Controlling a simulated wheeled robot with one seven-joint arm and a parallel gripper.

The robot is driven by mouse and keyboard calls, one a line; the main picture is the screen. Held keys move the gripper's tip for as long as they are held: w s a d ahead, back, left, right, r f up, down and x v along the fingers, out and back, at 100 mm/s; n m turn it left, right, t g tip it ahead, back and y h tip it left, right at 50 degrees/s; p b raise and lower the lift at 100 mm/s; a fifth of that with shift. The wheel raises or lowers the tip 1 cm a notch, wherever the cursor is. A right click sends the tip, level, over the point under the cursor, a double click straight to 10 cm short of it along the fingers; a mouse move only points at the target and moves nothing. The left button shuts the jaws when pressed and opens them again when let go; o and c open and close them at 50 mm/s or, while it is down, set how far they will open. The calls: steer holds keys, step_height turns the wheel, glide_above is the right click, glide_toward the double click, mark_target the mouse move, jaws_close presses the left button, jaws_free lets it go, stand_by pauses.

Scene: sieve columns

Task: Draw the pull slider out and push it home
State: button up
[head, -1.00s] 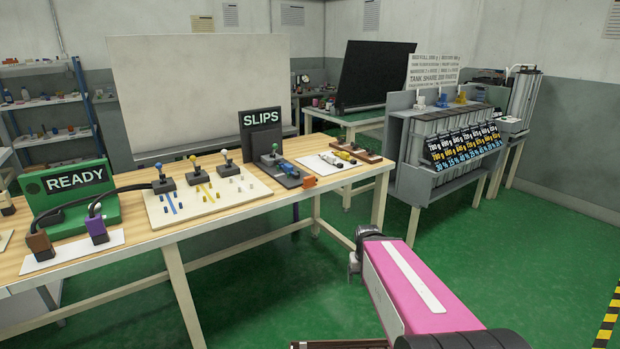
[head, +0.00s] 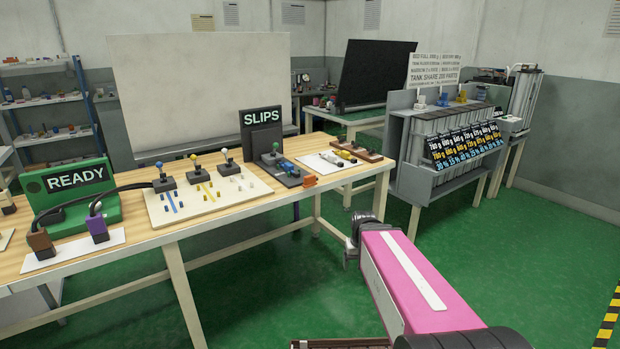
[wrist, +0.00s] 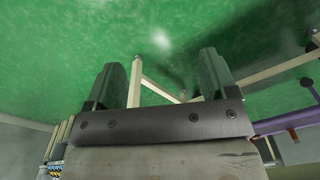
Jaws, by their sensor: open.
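My gripper (wrist: 163,72) shows in the wrist view with its two dark fingers wide apart and nothing between them. Green floor and pale table legs lie beyond the fingers. In the head view the end of my pink arm is off the front right of the wooden bench, apart from it; the fingers cannot be made out there. I cannot tell for sure which part is the pull slider. A dark block with a blue part (head: 283,163) lies on the bench in front of the SLIPS sign (head: 262,130).
The wooden bench (head: 130,243) holds a green READY box (head: 75,190), a cream board (head: 205,201) with several knobbed posts, and a white sheet (head: 322,162). A grey rack (head: 440,173) with several labelled columns stands at the right. Green floor (head: 530,260) is clear at the right.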

steer(key=w+a+r+n+t+y, duration=0.1)
steer(key=w+a+r+n, duration=0.1)
steer(key=w+a+r, duration=0.35)
steer(key=w+a+r+n+t, duration=0.1)
steer(key=w+a+r, duration=0.1)
steer(key=w+r, duration=0.65)
steer(key=n+t+y, duration=0.1)
steer(key=n, duration=0.2)
glide_toward(310, 176)
steer(key=x, duration=1)
steer(key=shift+w+f, duration=0.2)
steer(key=shift+w, duration=0.1)
steer(key=shift+c, duration=0.4)
steer(key=c, duration=1.2)
steer(key=w+a, duration=0.2)
steer(key=shift+w, duration=0.3)
steer(key=o, duration=1.3)
steer(key=shift+s+d, duration=0.1)
steer(key=shift+r, duration=0.1)
